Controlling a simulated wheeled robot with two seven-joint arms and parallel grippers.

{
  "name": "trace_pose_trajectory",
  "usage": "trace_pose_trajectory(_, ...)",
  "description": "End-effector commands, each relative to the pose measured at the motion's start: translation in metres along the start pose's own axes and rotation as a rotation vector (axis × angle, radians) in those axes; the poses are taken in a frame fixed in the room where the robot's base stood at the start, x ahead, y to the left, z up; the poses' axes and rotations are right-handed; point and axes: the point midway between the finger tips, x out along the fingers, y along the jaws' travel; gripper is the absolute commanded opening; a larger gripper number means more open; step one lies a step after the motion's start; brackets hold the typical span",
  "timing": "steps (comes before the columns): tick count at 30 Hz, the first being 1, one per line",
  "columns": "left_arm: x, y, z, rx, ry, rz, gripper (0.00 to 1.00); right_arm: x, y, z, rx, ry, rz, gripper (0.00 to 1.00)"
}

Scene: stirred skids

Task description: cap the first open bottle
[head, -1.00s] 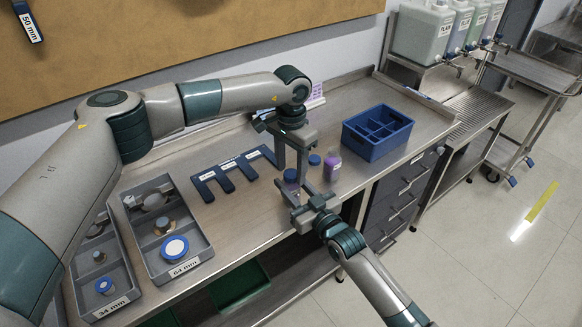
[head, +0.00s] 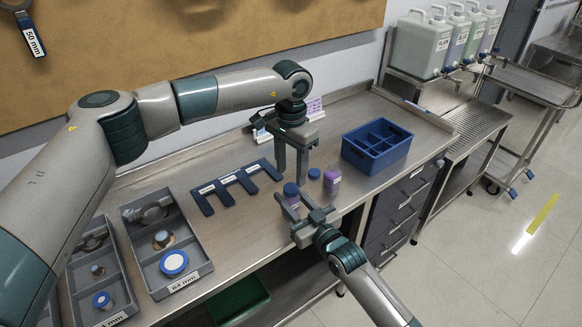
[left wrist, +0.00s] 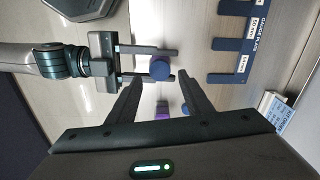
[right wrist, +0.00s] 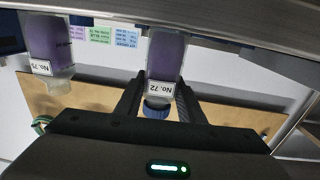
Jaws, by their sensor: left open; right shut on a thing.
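My right gripper (head: 305,215) is shut on a purple bottle (head: 292,200) marked No. 72, with a blue cap (head: 290,188) on its mouth. In the right wrist view, this bottle (right wrist: 167,55) stands between the fingers, the cap (right wrist: 157,110) at its neck. How tight the cap sits cannot be told. My left gripper (head: 292,178) is open and empty, pointing down just above that cap; the left wrist view shows the cap (left wrist: 160,68) between its spread fingertips.
A blue divided crate (head: 377,155) stands right of the bottles. A dark blue gauge plate (head: 237,183) lies left of them. Grey trays (head: 185,285) with caps and parts sit at the bench's left.

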Motion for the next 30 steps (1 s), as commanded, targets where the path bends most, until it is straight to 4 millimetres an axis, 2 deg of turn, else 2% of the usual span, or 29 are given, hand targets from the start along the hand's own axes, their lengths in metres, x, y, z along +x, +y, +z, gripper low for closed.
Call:
trace_pose_trajectory(5,0.000,0.000,0.000,-0.061,0.000,0.000,0.46,0.000,0.000,0.001,0.000,-0.002,0.000,0.00)
trace_pose_trajectory(11,-0.002,0.001,0.000,-0.240,-0.001,0.000,0.46,0.000,0.000,0.001,0.000,-0.002,0.000,0.00)
trace_pose_trajectory(30,-0.011,0.002,-0.001,-1.183,0.000,0.001,0.46,0.000,0.000,0.001,0.000,-0.001,0.000,0.00)
